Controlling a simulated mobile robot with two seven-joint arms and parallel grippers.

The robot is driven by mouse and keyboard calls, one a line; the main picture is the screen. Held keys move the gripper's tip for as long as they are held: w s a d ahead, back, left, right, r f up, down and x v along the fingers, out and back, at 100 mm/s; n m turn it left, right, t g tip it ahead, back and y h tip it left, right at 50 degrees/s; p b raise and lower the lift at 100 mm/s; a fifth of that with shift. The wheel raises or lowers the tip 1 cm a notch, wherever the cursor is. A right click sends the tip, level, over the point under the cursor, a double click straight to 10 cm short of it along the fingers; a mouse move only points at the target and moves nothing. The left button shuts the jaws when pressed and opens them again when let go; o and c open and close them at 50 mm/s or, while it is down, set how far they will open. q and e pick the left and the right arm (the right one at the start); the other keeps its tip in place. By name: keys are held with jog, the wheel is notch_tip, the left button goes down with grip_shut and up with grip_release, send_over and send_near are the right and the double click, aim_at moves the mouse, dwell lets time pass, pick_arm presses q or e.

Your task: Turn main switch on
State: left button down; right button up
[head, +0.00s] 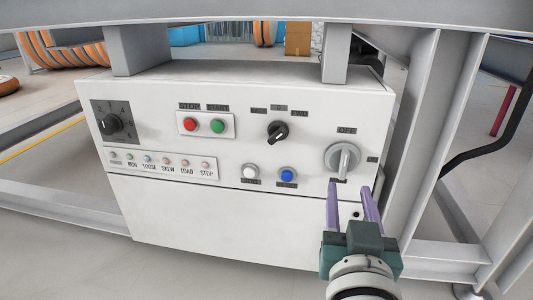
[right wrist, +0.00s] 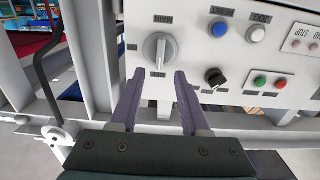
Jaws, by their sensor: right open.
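The main switch (head: 342,157) is a large grey rotary knob at the right end of the white control panel (head: 230,215). Its handle bar stands vertical, in line with the OFF label (head: 346,131) above it. Another label (head: 372,159) sits at its right. My right gripper (head: 349,188) is open, with two purple fingers just below and in front of the knob. In the right wrist view, where the panel looks upside down, the knob (right wrist: 160,48) lies beyond and between the open fingertips (right wrist: 158,77), with nothing held. My left gripper is not in view.
A black selector (head: 278,132), white button (head: 250,171) and blue button (head: 287,175) lie left of the knob. Red (head: 190,125) and green (head: 217,126) buttons are farther left. A grey frame post (head: 424,120) stands close at right, and a beam crosses above.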

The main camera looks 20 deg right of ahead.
aim_at(345, 165)
jog(key=b+x, duration=0.2)
jog(key=x, duration=0.4)
jog(key=shift+w+d+f+b, duration=0.1)
jog(key=shift+w+b, duration=0.15)
jog(key=shift+b, duration=0.15)
jog(key=shift+w+d, duration=0.3)
jog(key=shift+w, duration=0.2)
jog(key=shift+c, duration=1.4)
grip_shut()
